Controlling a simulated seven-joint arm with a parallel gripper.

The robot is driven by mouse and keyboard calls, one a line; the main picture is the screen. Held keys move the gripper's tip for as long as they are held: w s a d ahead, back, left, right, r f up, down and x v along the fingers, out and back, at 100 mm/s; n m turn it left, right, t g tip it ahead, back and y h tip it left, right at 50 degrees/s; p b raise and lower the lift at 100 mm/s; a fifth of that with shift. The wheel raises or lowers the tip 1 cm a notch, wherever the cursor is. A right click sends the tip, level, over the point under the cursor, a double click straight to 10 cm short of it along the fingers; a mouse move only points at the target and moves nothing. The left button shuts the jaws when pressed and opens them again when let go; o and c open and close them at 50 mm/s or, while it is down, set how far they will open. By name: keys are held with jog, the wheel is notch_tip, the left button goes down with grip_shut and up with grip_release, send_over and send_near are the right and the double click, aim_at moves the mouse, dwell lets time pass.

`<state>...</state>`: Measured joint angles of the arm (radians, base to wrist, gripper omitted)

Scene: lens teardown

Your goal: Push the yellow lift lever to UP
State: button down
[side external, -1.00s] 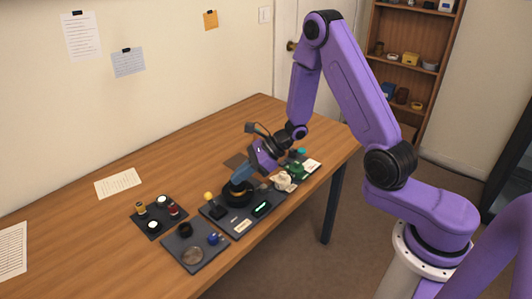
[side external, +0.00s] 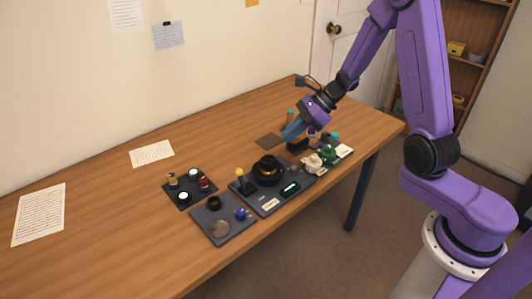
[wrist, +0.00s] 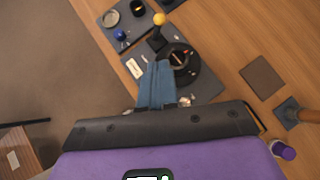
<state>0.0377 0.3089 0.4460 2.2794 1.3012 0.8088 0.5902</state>
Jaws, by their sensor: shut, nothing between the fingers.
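The yellow lift lever has a round yellow knob (side external: 239,171) above a black base, at the left end of a dark grey station (side external: 268,212). It leans slightly left in the side view; its UP and DOWN marks cannot be read. In the wrist view the yellow knob (wrist: 159,19) shows at the top. A black ring-shaped unit (side external: 267,172) sits right of the lever. My gripper (side external: 287,136) is shut and empty, above and behind the station, to the right of the lever and apart from it. Its blue fingers also show in the wrist view (wrist: 160,63).
Left of the station are a dark tray (side external: 190,188) with small cylinders and a grey tray (side external: 222,232) with a black ring and a blue knob. White and green parts (side external: 327,157) lie to the right. A brown mat (side external: 269,141) lies behind. The table's left is mostly clear.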

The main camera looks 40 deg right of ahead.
jog(key=w, duration=0.1)
send_near(241, 179)
jog(key=shift+w+a+f, duration=0.4)
jog(key=shift+w+f, duration=0.15)
jog(key=shift+f, duration=0.05)
jog(key=shift+w+a+f, duration=0.4)
jog(key=shift+w+f, duration=0.15)
jog(key=shift+w+a+f, duration=0.3)
jog(key=shift+w+a, duration=0.05)
jog(key=shift+a, duration=0.25)
